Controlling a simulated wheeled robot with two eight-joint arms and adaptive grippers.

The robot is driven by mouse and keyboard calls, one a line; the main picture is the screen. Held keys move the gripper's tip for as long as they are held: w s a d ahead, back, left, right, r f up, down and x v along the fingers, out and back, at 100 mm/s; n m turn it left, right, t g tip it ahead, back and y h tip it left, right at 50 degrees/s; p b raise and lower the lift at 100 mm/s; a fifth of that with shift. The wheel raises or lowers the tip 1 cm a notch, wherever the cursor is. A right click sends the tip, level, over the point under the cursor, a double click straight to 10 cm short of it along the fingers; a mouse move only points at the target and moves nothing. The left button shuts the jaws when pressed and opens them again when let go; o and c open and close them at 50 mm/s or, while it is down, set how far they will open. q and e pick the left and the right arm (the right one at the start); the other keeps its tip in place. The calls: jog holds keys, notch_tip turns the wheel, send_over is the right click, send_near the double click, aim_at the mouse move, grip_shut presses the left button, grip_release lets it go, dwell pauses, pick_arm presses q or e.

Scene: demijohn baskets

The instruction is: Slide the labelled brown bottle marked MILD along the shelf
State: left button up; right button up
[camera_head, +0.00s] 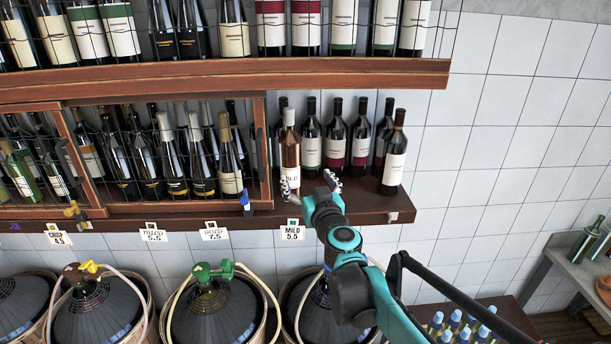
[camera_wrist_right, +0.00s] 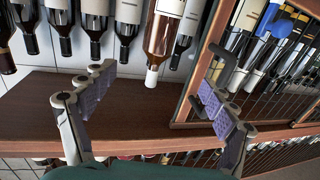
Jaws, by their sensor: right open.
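The brown bottle (camera_head: 290,155) stands upright on the lower shelf, just right of the framed rack. Its pale label is partly covered by a finger; only the letters "LD" show. My right gripper (camera_head: 311,185) is open in front of the lower part of the bottle and holds nothing. The wrist view is upside down. There the bottle (camera_wrist_right: 164,30) with its white cap lies between the lines of the two fingers, beyond the tips of the open gripper (camera_wrist_right: 155,85). I cannot tell whether a finger touches it. My left gripper is not in view.
Dark bottles (camera_head: 334,145) stand behind and to the right; one (camera_head: 395,155) is near the shelf's right end. The wooden rack (camera_head: 262,150) borders the left. A MILD 5.5 tag (camera_head: 292,232) hangs from the shelf (camera_head: 375,208). Demijohns (camera_head: 210,312) stand below.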

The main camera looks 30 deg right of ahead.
jog(key=shift+s, duration=0.1)
dwell(0.3)
jog(key=p+v, duration=0.3)
jog(key=v, duration=0.4)
dwell(0.6)
jog(key=s+a+f+n+g+y+b, duration=0.1)
jog(key=a+f+n+y+b, duration=0.1)
jog(key=a+f+b, duration=0.55)
jog(key=a+f+n+g+y+b, duration=0.1)
jog(key=a+f+y+b, duration=0.3)
jog(key=f, duration=0.6)
jog(key=s+a+f+n+g+y+b, duration=0.1)
jog(key=a+f+n+b, duration=0.1)
jog(key=a+f+b, duration=0.5)
jog(key=s+f+g+h+b, duration=0.1)
jog(key=s+f+g+b, duration=0.2)
jog(key=s+f+b, duration=0.3)
jog(key=s+f+m+g+b, duration=0.1)
jog(key=s+f+g+b, duration=0.3)
jog(key=f+b, duration=1)
notch_tip(320, 180, down, 13)
jog(key=shift+s+d+r+m+h, duration=0.1)
jog(key=shift+s+d+m+h, duration=0.25)
jog(key=shift+s, duration=0.8)
